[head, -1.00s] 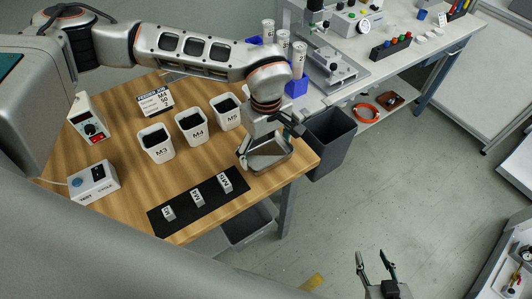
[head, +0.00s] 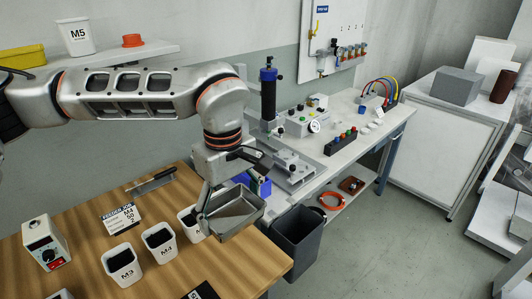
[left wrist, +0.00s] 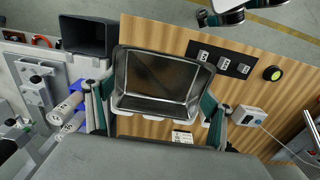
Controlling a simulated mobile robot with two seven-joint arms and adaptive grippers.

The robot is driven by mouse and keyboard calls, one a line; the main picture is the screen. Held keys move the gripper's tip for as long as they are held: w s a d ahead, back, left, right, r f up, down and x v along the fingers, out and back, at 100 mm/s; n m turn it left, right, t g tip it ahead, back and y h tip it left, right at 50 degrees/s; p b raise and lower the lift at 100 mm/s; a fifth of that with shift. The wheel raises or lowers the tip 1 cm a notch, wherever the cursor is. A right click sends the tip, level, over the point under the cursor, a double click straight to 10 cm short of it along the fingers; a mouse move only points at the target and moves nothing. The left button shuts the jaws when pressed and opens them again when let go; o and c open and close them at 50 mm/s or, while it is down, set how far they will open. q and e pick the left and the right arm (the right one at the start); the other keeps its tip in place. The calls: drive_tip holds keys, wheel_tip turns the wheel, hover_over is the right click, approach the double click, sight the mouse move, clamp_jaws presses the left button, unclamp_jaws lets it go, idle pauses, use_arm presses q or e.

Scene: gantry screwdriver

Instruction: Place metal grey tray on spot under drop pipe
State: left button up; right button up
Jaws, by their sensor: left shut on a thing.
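The metal grey tray (head: 243,203) is a shallow, empty pan held by my left gripper (head: 205,212) near the right edge of the wooden table. It appears to be above the tabletop. In the left wrist view the tray (left wrist: 158,103) lies between the two fingers of my left gripper (left wrist: 155,100), which are shut on it. I cannot make out for certain the drop pipe or the spot under it.
White bins M3 (head: 123,267) and M4 (head: 159,243) stand on the wooden table (head: 75,225). Another bin is partly hidden behind the tray. A dark grey bin (head: 297,235) stands between table and bench. A metal fixture (head: 293,165) and a button box (head: 341,143) occupy the bench.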

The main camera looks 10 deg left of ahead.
use_arm(q)
drive_tip(key=shift+a+f+m, duration=0.15)
drive_tip(key=shift+a+m, duration=0.25)
drive_tip(key=shift+a, duration=0.05)
drive_tip(key=s+a+f+m+p, duration=0.2)
drive_tip(key=a+f+m, duration=0.2)
drive_tip(key=a+m, duration=0.5)
drive_tip(key=shift+f+m, duration=0.3)
drive_tip(key=shift+f, duration=0.05)
drive_tip(key=shift+s+a, duration=0.1)
drive_tip(key=shift+s, duration=0.05)
